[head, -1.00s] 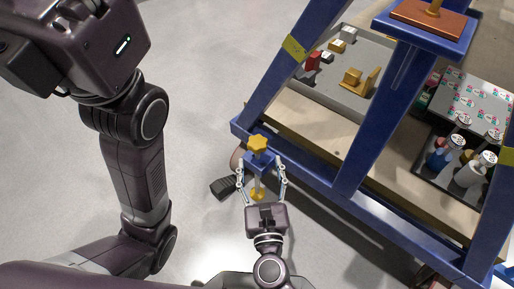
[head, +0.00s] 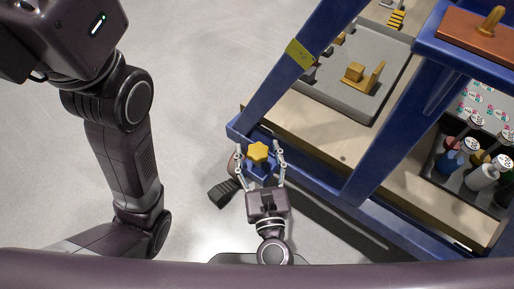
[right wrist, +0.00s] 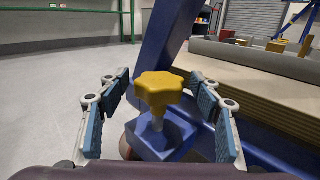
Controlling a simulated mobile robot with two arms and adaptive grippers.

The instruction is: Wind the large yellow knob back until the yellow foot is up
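The large yellow knob (head: 258,152) is star-shaped and sits on a metal screw above a blue block (head: 262,170) at the frame's near corner. In the right wrist view the knob (right wrist: 160,90) stands upright on its screw in front of me. My right gripper (head: 260,154) is open, with one finger on each side of the knob; the wrist view shows gaps between the finger pads and the knob. The yellow foot is not visible now; my gripper covers the area below the block. My left gripper is out of view; only the left arm shows.
The blue frame (head: 300,172) rises beside the knob and carries a wooden board (head: 330,145). A grey tray (head: 360,105) with yellow parts lies on it, and a bin of bottles (head: 478,183) stands right. Floor at left is clear.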

